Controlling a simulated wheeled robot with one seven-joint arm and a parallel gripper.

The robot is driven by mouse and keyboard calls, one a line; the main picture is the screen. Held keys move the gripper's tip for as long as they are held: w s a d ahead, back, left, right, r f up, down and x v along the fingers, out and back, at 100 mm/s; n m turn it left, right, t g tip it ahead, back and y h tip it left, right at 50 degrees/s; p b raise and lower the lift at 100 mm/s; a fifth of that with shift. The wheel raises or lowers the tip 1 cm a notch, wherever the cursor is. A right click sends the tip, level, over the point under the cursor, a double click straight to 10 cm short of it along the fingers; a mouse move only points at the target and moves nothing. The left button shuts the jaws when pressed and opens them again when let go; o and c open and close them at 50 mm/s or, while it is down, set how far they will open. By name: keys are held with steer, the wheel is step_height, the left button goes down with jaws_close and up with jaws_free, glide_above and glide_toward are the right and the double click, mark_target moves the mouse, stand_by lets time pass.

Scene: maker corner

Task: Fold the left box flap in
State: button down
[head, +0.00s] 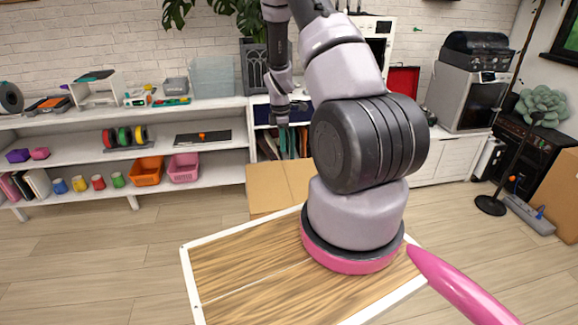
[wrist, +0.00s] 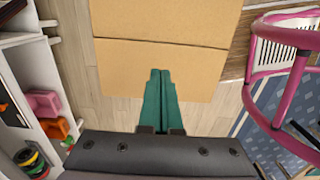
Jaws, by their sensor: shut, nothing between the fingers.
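The cardboard box (head: 268,190) stands on the floor in front of the shelves in the head view, partly hidden by my arm and body. In the wrist view its tan cardboard (wrist: 200,22) fills the upper middle, with a dark seam across it. Below the seam is a flat tan panel (wrist: 120,70); I cannot tell which flap it is. My gripper (wrist: 160,73) has its green fingers together and empty. The fingertips overlap the lower panel in the picture; whether they touch it I cannot tell.
White shelves (head: 70,152) with an orange bin (head: 147,172) and a pink bin (head: 183,168) line the wall at left. A white cabinet (head: 452,155) stands at the back right, near a black floor stand (head: 490,205). The wooden floor at left is clear.

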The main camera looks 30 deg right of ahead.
mark_target(284, 181)
steer(key=f, duration=1.3)
steer(key=shift+d+f, duration=0.2)
steer(key=shift+f, duration=0.15)
steer(key=shift+s+d+f, duration=0.15)
steer(key=shift+s+f, duration=0.05)
steer(key=shift+f, duration=0.3)
steer(key=shift+s+f+y, duration=0.15)
steer(key=shift+f+y, duration=0.15)
steer(key=shift+y, duration=0.1)
steer(key=shift+r, duration=0.2)
